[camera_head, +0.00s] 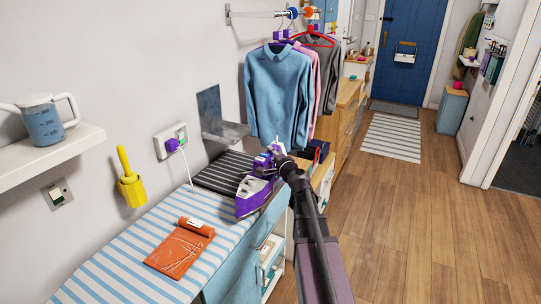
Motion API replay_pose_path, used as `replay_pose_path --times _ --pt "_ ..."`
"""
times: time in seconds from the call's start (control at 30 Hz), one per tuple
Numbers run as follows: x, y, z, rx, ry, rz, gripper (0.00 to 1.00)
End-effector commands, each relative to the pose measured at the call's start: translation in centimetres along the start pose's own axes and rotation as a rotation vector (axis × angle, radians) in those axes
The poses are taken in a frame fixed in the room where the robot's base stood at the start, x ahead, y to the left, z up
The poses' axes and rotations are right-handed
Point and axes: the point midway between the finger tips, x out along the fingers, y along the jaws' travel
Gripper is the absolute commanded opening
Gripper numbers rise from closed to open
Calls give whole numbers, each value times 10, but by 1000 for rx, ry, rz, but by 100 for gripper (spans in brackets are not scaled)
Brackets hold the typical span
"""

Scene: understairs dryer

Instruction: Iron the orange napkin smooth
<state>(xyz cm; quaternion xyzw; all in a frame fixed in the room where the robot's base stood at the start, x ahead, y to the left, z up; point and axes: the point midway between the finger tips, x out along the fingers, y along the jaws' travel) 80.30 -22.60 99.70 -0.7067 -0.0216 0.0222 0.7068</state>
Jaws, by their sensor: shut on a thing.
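The orange napkin (178,252) lies on the blue-and-white striped ironing board (105,276), with pale crease lines across it. A rolled orange piece with a white label (197,227) lies at its far edge; I cannot tell whether it is part of the napkin. My gripper (275,155) is shut on the purple and white iron (253,190), likely at its handle. The iron is at the board's far end, right of and beyond the napkin, beside a dark striped pad. I cannot tell whether its soleplate touches the board. My arm hides part of the right side.
The dark striped pad (224,172) lies below a grey metal bracket (222,126) on the wall. A purple plug (172,145) sits in the socket, and a yellow holder (131,188) hangs nearby. Shirts (278,95) hang beyond the iron. Wooden floor (420,230) is clear at right.

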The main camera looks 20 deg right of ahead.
Motion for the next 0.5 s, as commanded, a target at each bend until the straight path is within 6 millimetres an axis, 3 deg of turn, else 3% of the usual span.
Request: replay_pose_path --times 0.1,0.13,0.23,0.5 --pt "0 -1 0 4 0 -1 0" --pt "0 -1 0 4 0 -1 29" --pt "0 -1 0 3 0 -1 0" --pt "0 -1 0 4 0 -1 0"
